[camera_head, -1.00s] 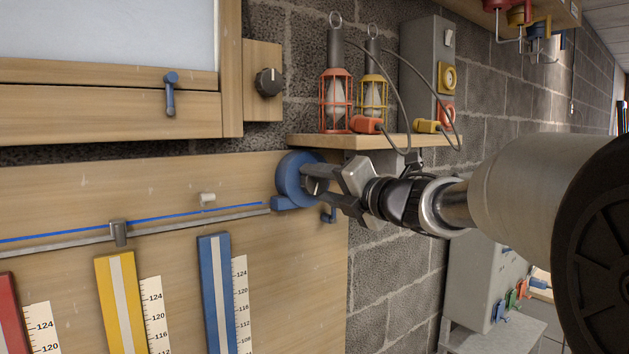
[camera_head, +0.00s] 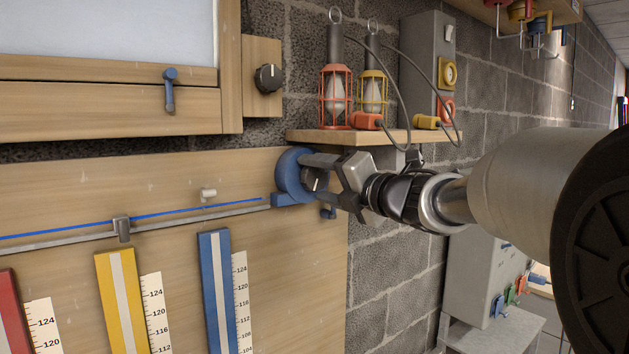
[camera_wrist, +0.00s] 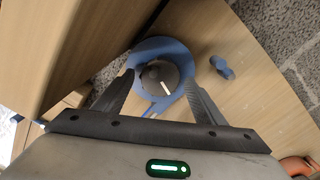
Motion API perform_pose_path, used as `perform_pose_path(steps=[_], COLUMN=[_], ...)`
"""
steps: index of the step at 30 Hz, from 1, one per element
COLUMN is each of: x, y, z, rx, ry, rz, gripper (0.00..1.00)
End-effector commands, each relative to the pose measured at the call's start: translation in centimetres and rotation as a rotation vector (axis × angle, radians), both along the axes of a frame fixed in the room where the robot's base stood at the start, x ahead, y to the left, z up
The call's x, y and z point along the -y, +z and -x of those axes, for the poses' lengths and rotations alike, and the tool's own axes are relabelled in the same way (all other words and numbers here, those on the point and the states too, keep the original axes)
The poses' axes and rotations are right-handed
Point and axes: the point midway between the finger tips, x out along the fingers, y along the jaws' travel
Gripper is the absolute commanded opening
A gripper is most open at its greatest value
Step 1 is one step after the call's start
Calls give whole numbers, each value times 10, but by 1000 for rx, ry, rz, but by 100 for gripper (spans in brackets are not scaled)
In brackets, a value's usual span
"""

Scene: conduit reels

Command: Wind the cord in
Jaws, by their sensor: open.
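A round blue reel (camera_head: 286,175) is mounted at the right end of the wooden board. A thin blue cord (camera_head: 150,218) runs left from it, just above a grey rail (camera_head: 190,217). A grey slider (camera_head: 122,229) sits on the rail above the yellow bar. In the wrist view, the reel (camera_wrist: 178,50) has a dark round knob (camera_wrist: 157,76) with a white mark at its centre. My gripper (camera_head: 311,177) is open at the reel, and in the wrist view its fingers (camera_wrist: 161,78) stand on either side of the knob. I cannot tell whether they touch it.
A shelf (camera_head: 350,137) with a red lamp (camera_head: 336,95) and a yellow lamp (camera_head: 374,92) is close above my gripper. Yellow (camera_head: 115,300) and blue (camera_head: 216,290) bars with scales are on the board.

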Motion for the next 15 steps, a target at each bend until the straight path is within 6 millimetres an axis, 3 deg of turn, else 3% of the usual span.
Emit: perform_pose_path(steps=[7,15], x=[11,47], y=[0,1], z=[13,64], rx=[2,3], ry=[-1,-3], rz=[0,0], gripper=[64,64])
